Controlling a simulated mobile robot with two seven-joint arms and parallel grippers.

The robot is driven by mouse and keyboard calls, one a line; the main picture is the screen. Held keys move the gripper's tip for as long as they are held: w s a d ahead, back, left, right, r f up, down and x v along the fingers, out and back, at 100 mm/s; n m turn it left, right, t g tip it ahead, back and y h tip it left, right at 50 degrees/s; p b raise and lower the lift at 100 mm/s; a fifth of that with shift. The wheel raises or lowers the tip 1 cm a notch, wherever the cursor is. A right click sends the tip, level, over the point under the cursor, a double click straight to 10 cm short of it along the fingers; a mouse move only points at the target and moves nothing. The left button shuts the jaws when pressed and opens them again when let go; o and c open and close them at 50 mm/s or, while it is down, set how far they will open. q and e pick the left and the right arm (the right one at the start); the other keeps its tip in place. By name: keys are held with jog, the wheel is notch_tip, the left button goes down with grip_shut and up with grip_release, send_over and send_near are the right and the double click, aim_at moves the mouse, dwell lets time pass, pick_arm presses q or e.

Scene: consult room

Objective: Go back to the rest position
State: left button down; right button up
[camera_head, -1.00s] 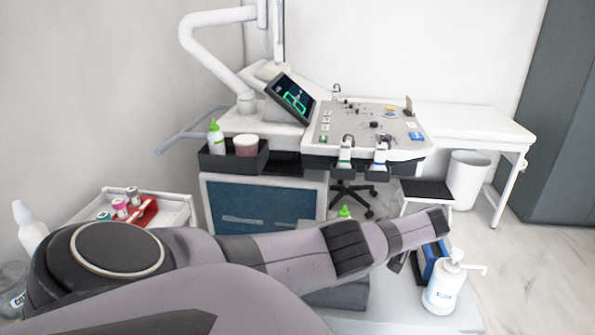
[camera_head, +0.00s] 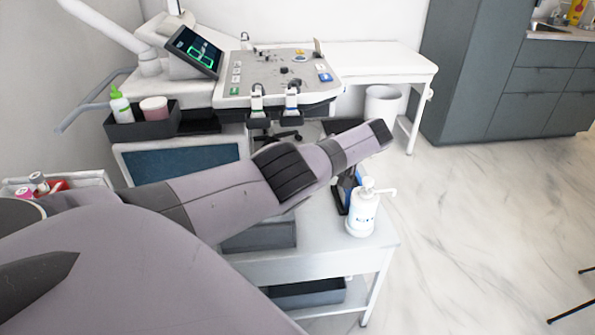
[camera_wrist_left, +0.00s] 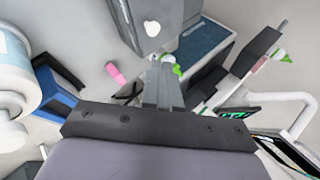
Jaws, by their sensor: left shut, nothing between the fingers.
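My left arm reaches in from the left across the head view, above the white cart. Its left gripper shows in the left wrist view (camera_wrist_left: 163,88), with the fingers together and nothing between them. In the head view the fingers are hidden or cannot be made out near the far end of the arm. My right gripper is in neither view.
A white pump bottle (camera_head: 362,214) stands on the white cart (camera_head: 330,247), close below the arm's end. Behind are the dental unit's panel (camera_head: 280,75), a black tray (camera_head: 140,130) with bottles, and a white bin (camera_head: 382,104). Marble floor at right is open.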

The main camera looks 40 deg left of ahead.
pick_arm(q)
jog(key=shift+w+d+r+b, duration=0.2)
jog(key=shift+d+r, duration=0.1)
jog(key=shift+d, duration=0.15)
jog(key=shift+w+d+r+b, duration=0.15)
jog(key=shift+w+d+r, duration=0.1)
jog(key=shift+d, duration=0.2)
jog(key=shift+f, duration=0.1)
